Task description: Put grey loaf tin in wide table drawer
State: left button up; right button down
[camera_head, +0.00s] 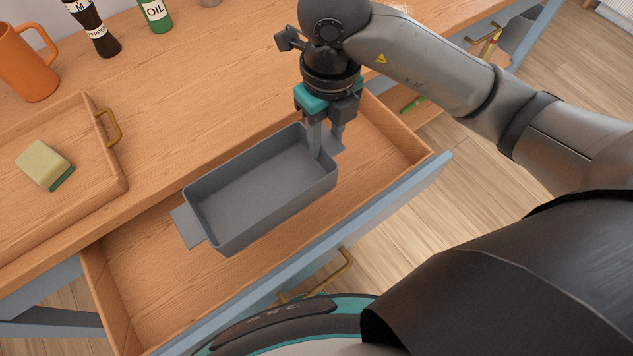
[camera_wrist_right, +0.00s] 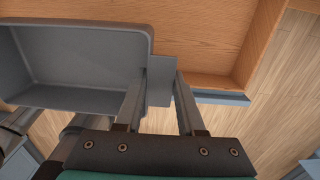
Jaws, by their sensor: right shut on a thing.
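The grey loaf tin (camera_head: 262,218) is an empty rectangular tin with a flat tab at each end. It is upright over the open wide table drawer (camera_head: 125,300), which is pulled out from under the table top. In the head view I cannot tell whether the tin touches the drawer floor. My right gripper (camera_head: 327,145) is shut on the tin's far right tab. In the right wrist view, the fingers (camera_wrist_right: 160,95) stand either side of the tab, with the tin (camera_wrist_right: 75,60) to the left. My left gripper is not in view.
A wooden tray (camera_head: 118,182) with a sponge (camera_head: 45,165) stands on the table at left. An orange mug (camera_head: 28,68), a dark pepper bottle (camera_head: 97,30) and a green oil bottle (camera_head: 157,14) stand behind. A brass handle (camera_head: 335,270) is on the drawer front.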

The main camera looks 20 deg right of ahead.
notch_tip(320, 180, down, 16)
jog(key=b, duration=0.3)
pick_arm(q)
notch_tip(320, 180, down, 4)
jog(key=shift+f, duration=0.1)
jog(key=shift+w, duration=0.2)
pick_arm(e)
jog(key=c, duration=0.5)
grip_release()
notch_tip(320, 180, up, 11)
jog(key=shift+f+p, duration=0.1)
jog(key=shift+p, duration=1.1)
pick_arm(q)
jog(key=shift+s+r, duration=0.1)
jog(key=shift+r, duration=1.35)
pick_arm(e)
jog(key=shift+r, duration=0.65)
